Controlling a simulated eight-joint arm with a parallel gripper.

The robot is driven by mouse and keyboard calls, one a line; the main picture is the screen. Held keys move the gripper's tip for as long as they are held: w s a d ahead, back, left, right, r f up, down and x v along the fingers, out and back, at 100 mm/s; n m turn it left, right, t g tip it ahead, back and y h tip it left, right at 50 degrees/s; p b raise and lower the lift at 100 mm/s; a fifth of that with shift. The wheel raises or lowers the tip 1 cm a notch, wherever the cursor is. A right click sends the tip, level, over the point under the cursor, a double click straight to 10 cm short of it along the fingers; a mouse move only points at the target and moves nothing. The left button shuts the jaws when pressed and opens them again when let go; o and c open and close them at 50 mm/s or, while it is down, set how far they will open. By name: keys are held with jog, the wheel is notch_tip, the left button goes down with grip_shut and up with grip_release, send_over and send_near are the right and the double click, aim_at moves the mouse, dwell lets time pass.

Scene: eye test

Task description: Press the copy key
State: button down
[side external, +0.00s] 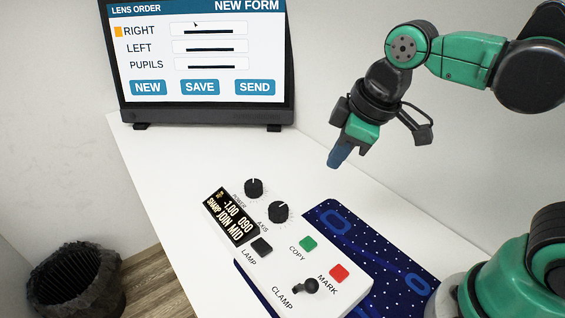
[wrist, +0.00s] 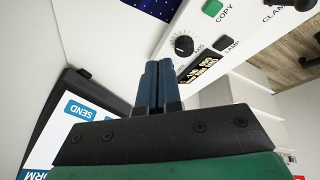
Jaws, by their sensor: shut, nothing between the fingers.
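In the wrist view the closed fingertips (wrist: 158,66) appear beside the box, with the green key farther up and right.
Near the copy key are a red MARK key (side external: 340,273), a black LAMP key (side external: 262,247), a CLAMP lever (side external: 306,287) and two black knobs (side external: 278,211). A dark blue mat (side external: 345,228) lies beside the box. A monitor (side external: 200,60) stands behind; a bin (side external: 75,282) is at left.

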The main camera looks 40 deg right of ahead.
aim_at(305, 243)
jog(key=s+a+r+n+g, duration=0.1)
jog(key=a+r+n+g, duration=0.2)
jog(key=a+n, duration=0.3)
jog(key=n+g, duration=0.1)
jog(key=n, duration=0.3)
jog(key=shift+s+a+n+h, duration=0.25)
jog(key=shift+a+n+h, duration=0.05)
jog(key=shift+n+h, duration=0.1)
notch_tip(305, 243, down, 14)
jog(key=shift+r, duration=0.1)
jog(key=shift+f, duration=0.95)
